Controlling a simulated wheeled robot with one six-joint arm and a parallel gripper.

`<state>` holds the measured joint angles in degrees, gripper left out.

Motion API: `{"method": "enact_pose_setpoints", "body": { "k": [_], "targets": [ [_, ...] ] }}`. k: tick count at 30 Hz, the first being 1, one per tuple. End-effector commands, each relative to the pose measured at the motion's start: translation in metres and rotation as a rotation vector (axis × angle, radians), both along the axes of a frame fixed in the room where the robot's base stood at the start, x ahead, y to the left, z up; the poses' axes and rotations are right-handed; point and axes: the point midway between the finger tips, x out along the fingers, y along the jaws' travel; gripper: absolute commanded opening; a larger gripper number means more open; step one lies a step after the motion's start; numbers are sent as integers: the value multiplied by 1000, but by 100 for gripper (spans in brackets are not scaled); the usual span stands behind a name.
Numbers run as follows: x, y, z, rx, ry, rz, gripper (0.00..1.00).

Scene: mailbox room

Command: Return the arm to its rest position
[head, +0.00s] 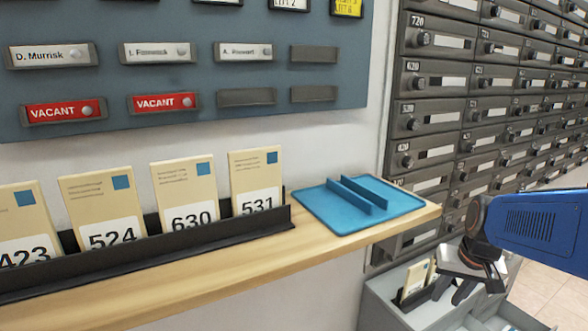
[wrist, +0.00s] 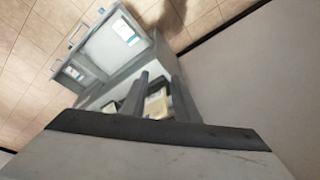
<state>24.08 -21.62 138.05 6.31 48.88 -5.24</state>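My gripper (head: 452,294) hangs at the lower right of the head view, at the end of my blue arm, pointing down above a grey cabinet (head: 377,302). Its two dark fingers stand apart with a gap between them, and I see nothing held. In the wrist view, the fingers (wrist: 158,80) also show apart. Cream envelopes (wrist: 157,103) show between and beyond them, seemingly in the cabinet below.
A wooden shelf (head: 200,291) carries a black rack with cream envelopes (head: 188,188) and a blue tray (head: 350,222) with two upright ribs. Grey mailboxes (head: 440,85) line the right wall. Open drawers (wrist: 110,45) show below. Tiled floor (head: 548,285) lies at the right.

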Motion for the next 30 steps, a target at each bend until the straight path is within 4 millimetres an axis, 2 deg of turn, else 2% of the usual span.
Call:
{"method": "enact_pose_setpoints", "body": {
  "k": [1, 6, 12, 15, 21, 30],
  "targets": [
    [-7, 16, 6, -11, -12, 37, 28],
    [-33, 58, 20, -43, -46, 142, 28],
    [-69, 97, 29, -76, -89, 262, 28],
    [-86, 110, 31, -88, -109, 311, 28],
    [-106, 123, 32, -102, -132, 369, 28],
    [-110, 125, 32, -105, -137, 378, 28]
  ]
}}
